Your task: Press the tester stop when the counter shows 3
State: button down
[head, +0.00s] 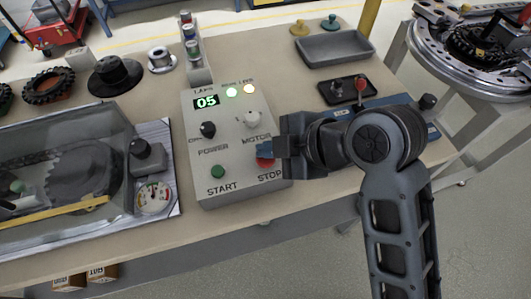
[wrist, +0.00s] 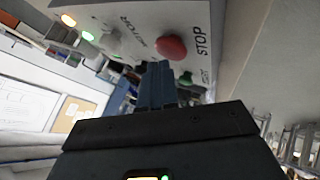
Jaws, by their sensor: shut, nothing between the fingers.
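The tester control box (head: 220,130) stands on the bench. Its counter (head: 206,101) shows 05 in green digits, and two lamps beside the counter are lit. The green start button (head: 217,171) is at its lower left. My gripper (head: 265,152) is shut and empty, with blue fingertips over or beside the stop button. In the wrist view the red stop button (wrist: 172,47) shows uncovered, just past my fingertips (wrist: 158,72). I cannot tell whether they touch.
A clear-covered tester with a gear (head: 80,170) and a pressure gauge (head: 154,198) stand left of the box. A grey tray (head: 335,50) and a black plate with a red-knobbed lever (head: 350,90) lie behind my arm. A round track (head: 480,50) is at the right.

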aim_at(270, 160)
jog(key=shift+f+b, duration=0.3)
jog(key=shift+f, duration=0.25)
dwell(0.4)
jog(key=shift+r, duration=0.1)
jog(key=shift+r+p, duration=0.95)
notch_tip(270, 160, up, 5)
jog(key=p, duration=0.4)
jog(key=shift+p, duration=0.3)
jog(key=shift+f, duration=0.1)
